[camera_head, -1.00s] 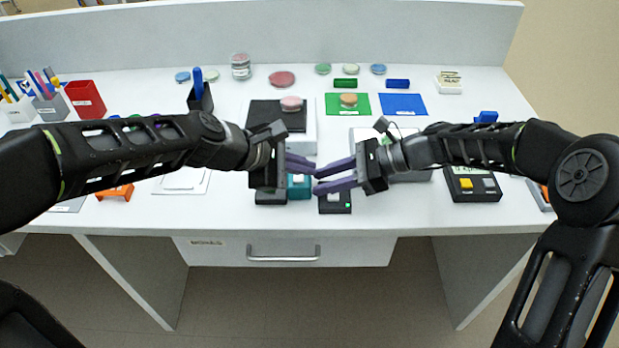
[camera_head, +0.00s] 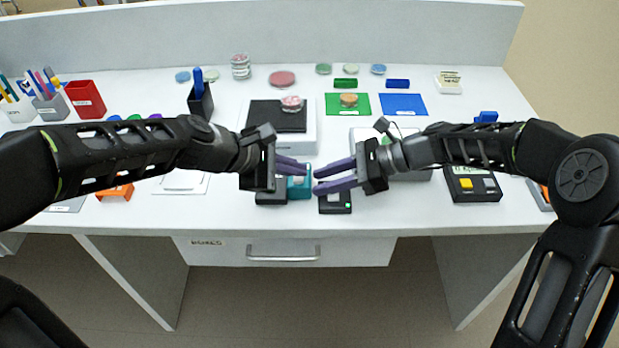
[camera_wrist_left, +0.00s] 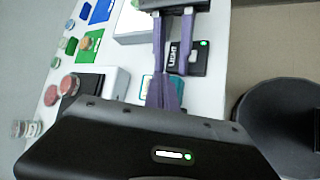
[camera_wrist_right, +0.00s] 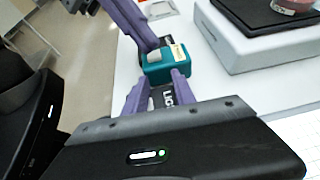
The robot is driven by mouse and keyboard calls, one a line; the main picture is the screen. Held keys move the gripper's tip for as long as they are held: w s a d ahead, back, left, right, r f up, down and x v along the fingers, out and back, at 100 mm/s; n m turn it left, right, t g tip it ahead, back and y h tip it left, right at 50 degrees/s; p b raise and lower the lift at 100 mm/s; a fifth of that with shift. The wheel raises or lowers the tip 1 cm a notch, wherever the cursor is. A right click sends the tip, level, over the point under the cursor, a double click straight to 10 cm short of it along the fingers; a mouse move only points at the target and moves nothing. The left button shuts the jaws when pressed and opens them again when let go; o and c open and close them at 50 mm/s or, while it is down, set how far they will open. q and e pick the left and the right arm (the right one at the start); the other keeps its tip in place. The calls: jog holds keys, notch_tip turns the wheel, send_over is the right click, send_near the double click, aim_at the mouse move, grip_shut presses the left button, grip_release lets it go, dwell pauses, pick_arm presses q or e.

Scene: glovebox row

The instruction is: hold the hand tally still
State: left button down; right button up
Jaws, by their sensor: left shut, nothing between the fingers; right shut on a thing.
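The hand tally, a small teal box (camera_head: 300,188) with a pale button on top, is near the table's front edge. It also shows in the right wrist view (camera_wrist_right: 156,70) and, mostly hidden behind fingers, in the left wrist view (camera_wrist_left: 146,86). My right gripper (camera_head: 317,180) is shut on the tally from the right, one purple finger on each side in the right wrist view (camera_wrist_right: 160,77). My left gripper (camera_head: 308,169) is shut and empty, its fingertips close to the tally's top. I cannot tell whether they touch the button.
A black box with a green light (camera_head: 335,203) sits under my right fingers. Another black block (camera_head: 270,193) lies left of the tally. Behind stands a white scale-like box (camera_head: 305,142) with a pink dish (camera_head: 292,104). A yellow-buttoned device (camera_head: 472,190) is at right.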

pick_arm(q)
jog(key=shift+a+f, duration=0.25)
jog(key=shift+f, duration=0.4)
dwell(0.6)
dwell(0.3)
jog(key=shift+r, duration=0.8)
jog(key=shift+r, duration=0.1)
jog(key=shift+r, duration=2.4)
dwell(0.6)
notch_tip(320, 180, up, 4)
send_over(301, 181)
jog(key=shift+r, duration=0.1)
